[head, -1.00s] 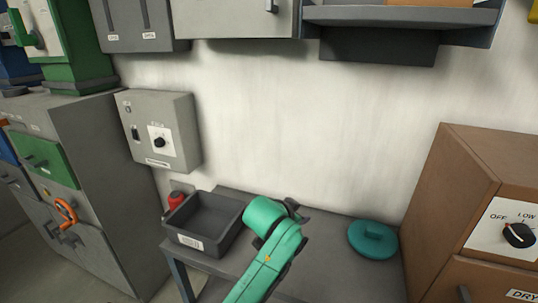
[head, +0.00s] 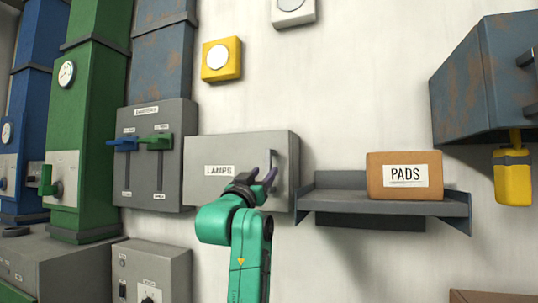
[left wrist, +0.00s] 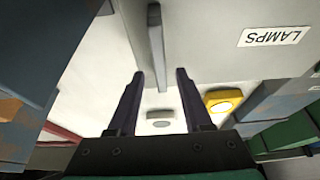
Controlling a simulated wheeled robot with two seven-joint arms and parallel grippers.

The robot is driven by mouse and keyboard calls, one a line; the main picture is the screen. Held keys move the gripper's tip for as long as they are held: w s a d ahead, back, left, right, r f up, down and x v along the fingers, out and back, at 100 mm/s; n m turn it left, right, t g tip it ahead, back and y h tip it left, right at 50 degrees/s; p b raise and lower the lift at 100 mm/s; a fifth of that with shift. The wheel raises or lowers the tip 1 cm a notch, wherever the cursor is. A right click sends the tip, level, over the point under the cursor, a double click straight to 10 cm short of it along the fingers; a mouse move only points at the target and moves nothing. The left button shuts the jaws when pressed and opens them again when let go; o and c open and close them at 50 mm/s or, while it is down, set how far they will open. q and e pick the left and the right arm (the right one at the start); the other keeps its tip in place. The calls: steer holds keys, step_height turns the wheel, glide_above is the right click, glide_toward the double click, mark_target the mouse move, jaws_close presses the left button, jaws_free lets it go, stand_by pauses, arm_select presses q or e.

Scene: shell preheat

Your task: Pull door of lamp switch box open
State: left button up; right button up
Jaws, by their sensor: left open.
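The lamp switch box (head: 235,150) is a grey wall box with a LAMPS label (head: 219,170) on its front door. The door looks shut. Its upright bar handle (head: 274,165) is at the door's right side, and the handle also shows in the left wrist view (left wrist: 157,45). My left gripper (head: 262,180) is open in front of the door's lower right part, close to the handle. In the left wrist view the handle lines up between the two dark fingers (left wrist: 160,76); I cannot tell whether they touch it. My right gripper is not in view.
A shelf (head: 375,205) with a PADS box (head: 404,177) stands right of the lamp box. A lever panel (head: 156,155) adjoins its left side. A yellow round-faced unit (head: 221,59) is above. A rusty cabinet (head: 485,85) is at the right.

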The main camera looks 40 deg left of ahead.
mark_target(267, 168)
arm_select(q)
steer(key=p+x, duration=0.2)
steer(key=x, duration=0.1)
steer(key=shift+w+a+r, duration=0.1)
steer(key=shift+r, duration=0.4)
steer(key=shift+w+a, duration=0.15)
steer(key=shift+w, duration=0.35)
steer(key=shift+w+f, duration=0.1)
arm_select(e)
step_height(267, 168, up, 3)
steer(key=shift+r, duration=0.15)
arm_select(q)
jaws_close()
